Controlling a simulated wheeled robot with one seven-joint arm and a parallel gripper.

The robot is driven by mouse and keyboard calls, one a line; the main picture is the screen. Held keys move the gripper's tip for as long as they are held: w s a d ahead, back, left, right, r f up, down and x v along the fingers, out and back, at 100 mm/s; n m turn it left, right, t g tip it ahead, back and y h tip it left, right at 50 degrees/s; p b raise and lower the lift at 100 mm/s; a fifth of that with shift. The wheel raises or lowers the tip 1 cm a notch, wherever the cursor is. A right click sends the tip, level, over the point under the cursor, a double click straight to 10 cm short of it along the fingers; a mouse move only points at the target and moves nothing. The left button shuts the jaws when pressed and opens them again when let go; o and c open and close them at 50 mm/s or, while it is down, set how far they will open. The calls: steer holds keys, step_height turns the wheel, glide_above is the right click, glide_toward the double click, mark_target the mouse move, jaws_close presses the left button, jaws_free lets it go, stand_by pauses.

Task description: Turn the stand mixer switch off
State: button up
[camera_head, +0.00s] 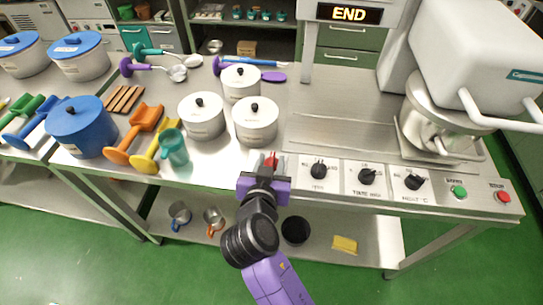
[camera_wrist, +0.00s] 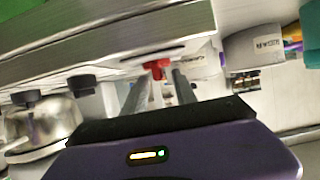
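The white stand mixer (camera_head: 480,55) stands on the right end of the steel bench, with its metal bowl (camera_head: 440,115) below the head. A small red switch (camera_head: 270,160) sits at the left end of the front control panel. My gripper (camera_head: 267,171) is right in front of this switch. In the wrist view the red switch (camera_wrist: 157,67) shows at the tips of my two grey fingers (camera_wrist: 162,88). The fingers are apart, with a gap between them. I cannot tell whether a finger touches the switch. The switch's exact position is hard to read.
The panel also has black knobs (camera_head: 318,170), a green button (camera_head: 459,192) and a red button (camera_head: 503,197). White lidded pots (camera_head: 256,122), a teal jug (camera_head: 173,147) and scoops stand left of the panel. Green floor lies in front.

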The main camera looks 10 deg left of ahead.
steer(key=shift+x, duration=1.1)
jaws_close()
